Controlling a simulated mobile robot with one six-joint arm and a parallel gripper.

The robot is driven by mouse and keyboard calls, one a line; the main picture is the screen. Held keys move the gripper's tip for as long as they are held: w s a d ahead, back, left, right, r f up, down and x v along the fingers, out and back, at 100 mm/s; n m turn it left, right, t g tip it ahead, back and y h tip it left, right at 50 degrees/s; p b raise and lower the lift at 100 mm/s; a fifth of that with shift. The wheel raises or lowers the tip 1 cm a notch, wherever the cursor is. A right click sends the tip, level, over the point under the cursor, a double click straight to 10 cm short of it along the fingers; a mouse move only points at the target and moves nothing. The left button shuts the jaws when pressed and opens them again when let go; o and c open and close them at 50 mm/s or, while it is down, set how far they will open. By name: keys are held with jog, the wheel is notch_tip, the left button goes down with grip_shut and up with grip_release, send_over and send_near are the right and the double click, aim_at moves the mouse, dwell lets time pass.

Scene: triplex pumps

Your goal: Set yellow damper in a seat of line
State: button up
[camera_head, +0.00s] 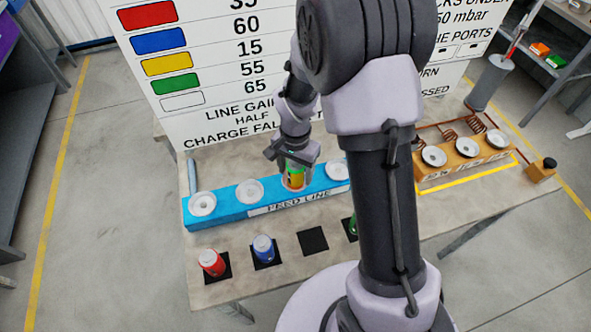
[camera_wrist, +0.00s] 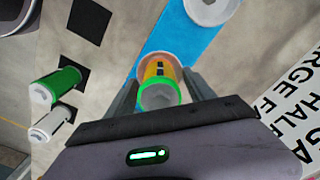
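The yellow damper (camera_wrist: 158,72) stands upright at a seat of the blue feed line (camera_head: 226,212), its green-rimmed top facing my wrist camera. It also shows in the head view (camera_head: 294,180). An orange-tinted ring surrounds its lower end; I cannot tell if it is fully down in the seat. My gripper (camera_wrist: 162,88) is above the line, its two fingers close on either side of the damper's upper part. Other seats of the line, at left (camera_head: 202,204), centre-left (camera_head: 250,191) and right (camera_head: 338,170), are white and empty.
A red damper (camera_head: 211,262), a blue damper (camera_head: 264,249), a green damper (camera_wrist: 57,87) and a white damper (camera_wrist: 52,123) stand on black pads in front of the line. One black pad (camera_head: 312,240) is bare. An orange line (camera_head: 465,158) stands at right. A signboard (camera_head: 220,60) rises behind.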

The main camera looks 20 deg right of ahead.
notch_tip(320, 180, up, 12)
jog(key=p, duration=0.3)
jog(key=s+a+r+n+t+y, duration=0.1)
jog(key=s+a+r+n+t, duration=0.1)
jog(key=s+r, duration=0.7)
jog(key=s+a+r+n+t+y, duration=0.1)
jog(key=s+a+r+n+t, duration=0.1)
jog(key=s+r, duration=0.6)
jog(key=shift+s+r+n+t, duration=0.3)
jog(key=shift+s+r+t, duration=0.05)
jog(key=shift+s+t, duration=0.6)
jog(key=shift+f, duration=0.1)
notch_tip(320, 180, down, 12)
jog(key=b, duration=1.1)
jog(key=shift+r, duration=0.2)
